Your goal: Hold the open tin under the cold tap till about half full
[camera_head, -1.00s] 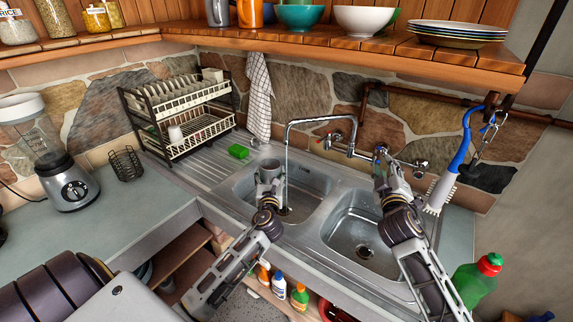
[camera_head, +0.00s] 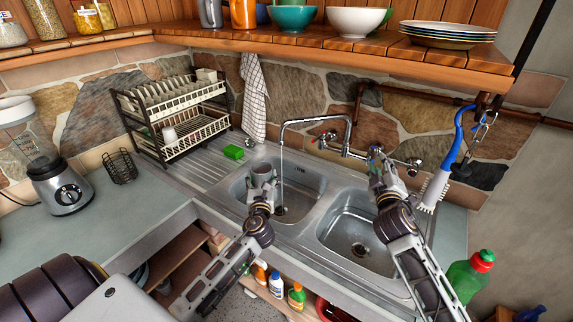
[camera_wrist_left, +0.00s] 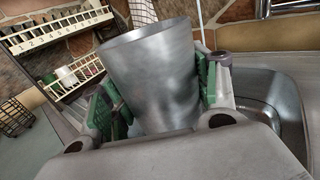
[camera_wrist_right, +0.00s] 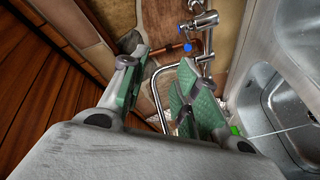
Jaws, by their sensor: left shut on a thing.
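The open grey metal tin (camera_head: 262,174) is upright, mouth up, over the left sink basin. My left gripper (camera_head: 261,190) is shut around it; the left wrist view also shows the tin (camera_wrist_left: 155,75) between the green pads. Water (camera_head: 281,165) runs from the spout of the tap (camera_head: 318,119) and falls just right of the tin, apart from it, into the basin. The water level inside the tin cannot be seen. My right gripper (camera_head: 376,160) is open and empty near the blue-marked cold tap knob (camera_wrist_right: 187,47), fingers apart. Whether it touches the knob is unclear.
The red-marked tap handle (camera_head: 324,139) is left of the mixer's middle. The right basin (camera_head: 345,245) is empty. A dish rack (camera_head: 172,120) and green sponge (camera_head: 233,152) stand left. A blue-handled brush (camera_head: 447,165) hangs right. A shelf (camera_head: 330,50) with bowls overhangs.

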